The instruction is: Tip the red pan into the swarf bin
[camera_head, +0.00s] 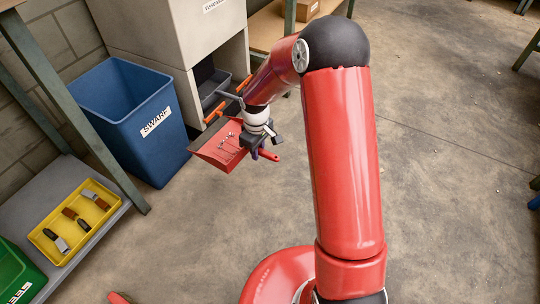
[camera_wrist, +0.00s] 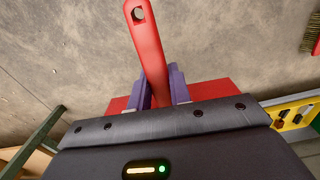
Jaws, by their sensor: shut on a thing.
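The red pan (camera_head: 214,147) is held up off the floor in the head view, with small thin bits lying in it. My gripper (camera_head: 257,152) is shut on the pan's red handle, whose free end points right. In the wrist view my gripper's purple fingers (camera_wrist: 160,90) stand on both sides of the red handle (camera_wrist: 146,45), and part of the pan shows behind them. The blue swarf bin (camera_head: 124,125), labelled SWARF, stands on the floor to the left of the pan. The pan is beside the bin, not over it. The bin's inside floor is hidden.
A grey cabinet (camera_head: 190,30) with an open bay stands behind the pan. A green-legged table frame (camera_head: 75,115) stands left, close to the bin. A yellow tray (camera_head: 60,243) with several tools lies on a low shelf beside a green box (camera_head: 18,275). Floor to the right is clear.

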